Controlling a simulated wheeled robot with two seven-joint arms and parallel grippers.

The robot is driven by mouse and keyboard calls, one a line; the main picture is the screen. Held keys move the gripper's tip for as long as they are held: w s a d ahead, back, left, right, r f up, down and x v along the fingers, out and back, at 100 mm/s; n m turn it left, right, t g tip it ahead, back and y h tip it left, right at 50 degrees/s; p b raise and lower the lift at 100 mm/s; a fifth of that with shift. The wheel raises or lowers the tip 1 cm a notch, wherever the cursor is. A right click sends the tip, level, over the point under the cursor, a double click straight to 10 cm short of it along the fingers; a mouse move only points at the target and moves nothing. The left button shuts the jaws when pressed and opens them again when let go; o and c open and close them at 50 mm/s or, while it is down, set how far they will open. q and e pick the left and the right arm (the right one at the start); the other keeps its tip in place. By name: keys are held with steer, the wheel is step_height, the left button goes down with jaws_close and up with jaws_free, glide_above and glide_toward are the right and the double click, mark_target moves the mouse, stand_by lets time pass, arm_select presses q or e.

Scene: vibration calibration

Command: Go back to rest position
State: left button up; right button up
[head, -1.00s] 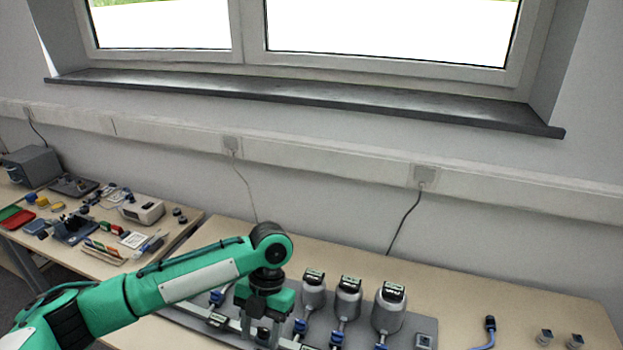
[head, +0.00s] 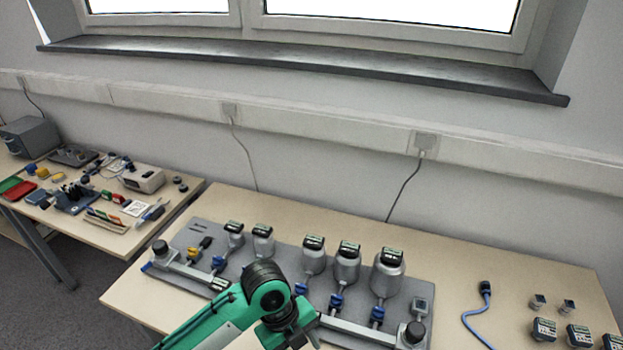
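My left arm, green and black, comes in from the bottom of the head view, its wrist over the front of the grey calibration board (head: 195,232). My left gripper is hidden below the wrist or out of the picture, so its fingers do not show. My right arm and gripper are not in view. On the board stand several grey cylindrical sensors with dark tops, among them a large one (head: 387,275) at the right and a middle one (head: 346,265). Blue valves (head: 336,302) sit in front of them.
A blue cable (head: 470,322) with a dark plug lies right of the board. Small square devices (head: 544,330) stand at the table's right end. A second table (head: 130,235) at the left holds tools and boxes. Bare tabletop (head: 300,213) shows behind the board.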

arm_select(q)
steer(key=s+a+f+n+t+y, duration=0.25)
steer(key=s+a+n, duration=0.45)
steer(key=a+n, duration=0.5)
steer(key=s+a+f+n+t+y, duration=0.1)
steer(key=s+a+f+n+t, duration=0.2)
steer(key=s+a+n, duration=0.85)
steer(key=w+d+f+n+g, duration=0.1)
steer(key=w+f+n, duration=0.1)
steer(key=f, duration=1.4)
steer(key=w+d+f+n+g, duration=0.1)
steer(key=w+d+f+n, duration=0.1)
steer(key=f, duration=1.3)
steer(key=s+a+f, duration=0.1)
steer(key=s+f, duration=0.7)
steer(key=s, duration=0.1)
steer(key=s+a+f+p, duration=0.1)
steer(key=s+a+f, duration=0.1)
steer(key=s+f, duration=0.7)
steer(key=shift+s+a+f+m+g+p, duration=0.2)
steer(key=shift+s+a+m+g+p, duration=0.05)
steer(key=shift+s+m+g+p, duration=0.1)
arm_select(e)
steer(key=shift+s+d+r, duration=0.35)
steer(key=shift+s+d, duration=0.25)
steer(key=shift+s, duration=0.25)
